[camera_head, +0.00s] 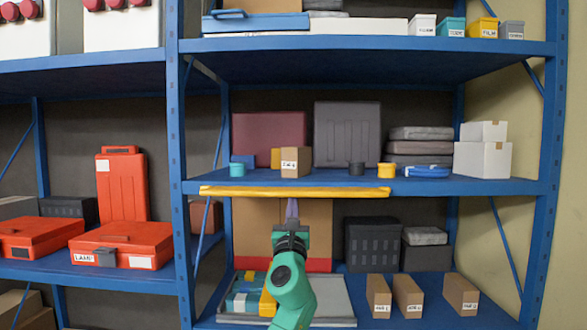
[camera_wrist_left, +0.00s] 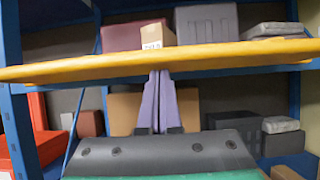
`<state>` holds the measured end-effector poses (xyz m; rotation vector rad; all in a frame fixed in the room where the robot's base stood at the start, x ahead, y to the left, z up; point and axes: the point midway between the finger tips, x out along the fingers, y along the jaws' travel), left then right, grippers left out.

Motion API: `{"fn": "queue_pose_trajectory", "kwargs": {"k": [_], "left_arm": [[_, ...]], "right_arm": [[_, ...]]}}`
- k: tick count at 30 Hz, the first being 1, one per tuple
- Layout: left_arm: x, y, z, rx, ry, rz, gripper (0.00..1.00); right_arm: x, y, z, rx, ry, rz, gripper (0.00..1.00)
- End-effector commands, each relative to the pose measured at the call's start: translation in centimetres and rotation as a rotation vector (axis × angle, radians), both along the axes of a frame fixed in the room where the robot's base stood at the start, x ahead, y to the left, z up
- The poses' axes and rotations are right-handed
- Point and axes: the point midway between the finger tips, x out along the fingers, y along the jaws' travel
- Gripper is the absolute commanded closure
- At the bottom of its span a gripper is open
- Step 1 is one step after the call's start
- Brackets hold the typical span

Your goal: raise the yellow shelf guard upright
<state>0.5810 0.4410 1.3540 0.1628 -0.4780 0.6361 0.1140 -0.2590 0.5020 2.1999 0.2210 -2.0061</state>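The yellow shelf guard (camera_head: 295,191) is a long thin bar lying along the front edge of the middle blue shelf. In the left wrist view the guard (camera_wrist_left: 230,56) crosses the whole picture, slightly tilted by the camera angle. My left gripper (camera_head: 291,203) is just below the guard, near its middle, pointing up. Its purple fingers (camera_wrist_left: 159,75) are together with nothing seen between them. Their tips reach the guard's lower edge; whether they touch it I cannot tell. My right gripper is not in view.
The middle shelf (camera_head: 520,186) holds a small cardboard box (camera_head: 295,162), a teal cup (camera_head: 237,169), a yellow cup (camera_head: 386,170) and a blue coil (camera_head: 427,171) close behind the guard. A blue post (camera_head: 180,200) stands at the left. Below is a grey tray (camera_head: 335,300).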

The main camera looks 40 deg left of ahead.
Motion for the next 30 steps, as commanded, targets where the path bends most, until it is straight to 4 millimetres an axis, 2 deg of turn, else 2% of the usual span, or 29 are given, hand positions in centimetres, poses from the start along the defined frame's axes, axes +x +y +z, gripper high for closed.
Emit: {"fn": "queue_pose_trajectory", "kwargs": {"k": [1,3,18,30], "left_arm": [[-0.1,0.0,1.0,0.001,-0.005,0.000,1.00],[-0.1,0.0,1.5,0.001,-0.006,-0.001,1.00],[-0.1,0.0,4.9,0.001,-0.005,0.000,1.00],[0.8,0.6,7.4,0.001,-0.004,0.000,1.00]], "right_arm": [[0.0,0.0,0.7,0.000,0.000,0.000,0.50],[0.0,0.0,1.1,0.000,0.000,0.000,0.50],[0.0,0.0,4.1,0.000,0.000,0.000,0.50],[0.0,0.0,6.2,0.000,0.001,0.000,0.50]]}}
